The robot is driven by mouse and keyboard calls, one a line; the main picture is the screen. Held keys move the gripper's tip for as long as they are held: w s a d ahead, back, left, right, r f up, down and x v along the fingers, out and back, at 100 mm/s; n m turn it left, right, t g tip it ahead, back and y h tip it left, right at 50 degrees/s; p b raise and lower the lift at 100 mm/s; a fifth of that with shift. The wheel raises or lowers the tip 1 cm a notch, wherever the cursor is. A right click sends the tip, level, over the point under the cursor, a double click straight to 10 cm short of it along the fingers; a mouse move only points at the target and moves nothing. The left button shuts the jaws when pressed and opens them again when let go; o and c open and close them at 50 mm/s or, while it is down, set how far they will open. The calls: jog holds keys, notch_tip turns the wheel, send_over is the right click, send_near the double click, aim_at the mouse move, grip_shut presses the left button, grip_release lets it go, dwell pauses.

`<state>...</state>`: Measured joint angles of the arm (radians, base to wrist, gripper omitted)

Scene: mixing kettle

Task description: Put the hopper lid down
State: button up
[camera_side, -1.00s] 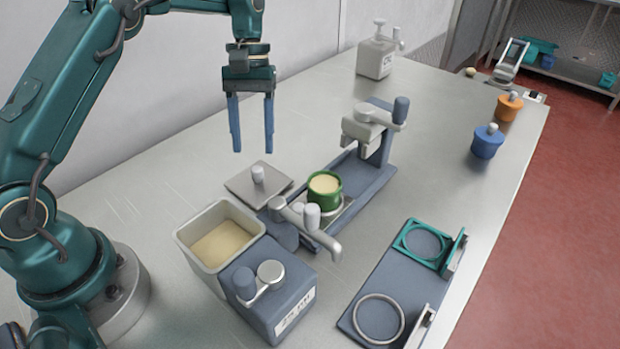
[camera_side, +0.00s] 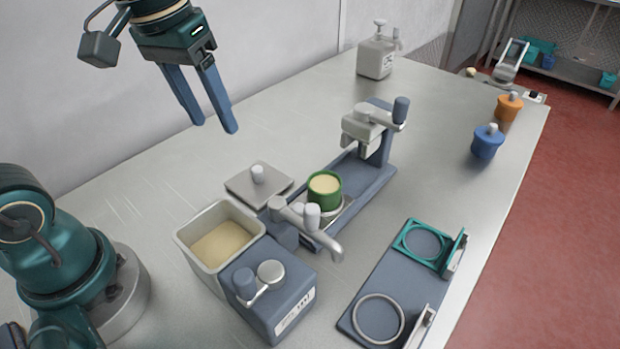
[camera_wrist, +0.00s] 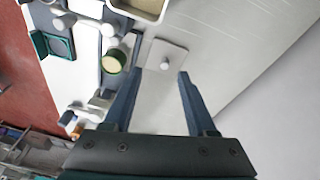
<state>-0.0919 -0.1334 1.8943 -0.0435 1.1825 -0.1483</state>
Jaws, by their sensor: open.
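The hopper lid (camera_side: 272,187) is a flat grey square plate with a pale knob (camera_side: 257,174) on top. It lies on the table just behind the open hopper (camera_side: 183,236), which holds pale yellow material. The lid also shows in the wrist view (camera_wrist: 177,58), beyond my fingertips. My gripper (camera_side: 214,130) is open and empty, raised above the table at the upper left, apart from the lid. In the wrist view its two fingers (camera_wrist: 160,73) are spread with nothing between them.
A green cup (camera_side: 323,197) with pale contents stands on the blue stand beside the hopper. A blue-grey tray (camera_side: 385,285) with rings lies at the front right. Blue (camera_side: 487,146) and orange (camera_side: 509,109) lidded jars stand at the right edge. The table's back left is clear.

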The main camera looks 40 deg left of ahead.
jog(key=s+d+f+m+t, duration=0.1)
jog(key=s+f+m+t, duration=0.1)
jog(key=s, duration=0.5)
jog(key=shift+s+d+f+m+t, duration=0.15)
jog(key=shift+s+f+m+t, duration=0.1)
jog(key=shift+m+t, duration=0.25)
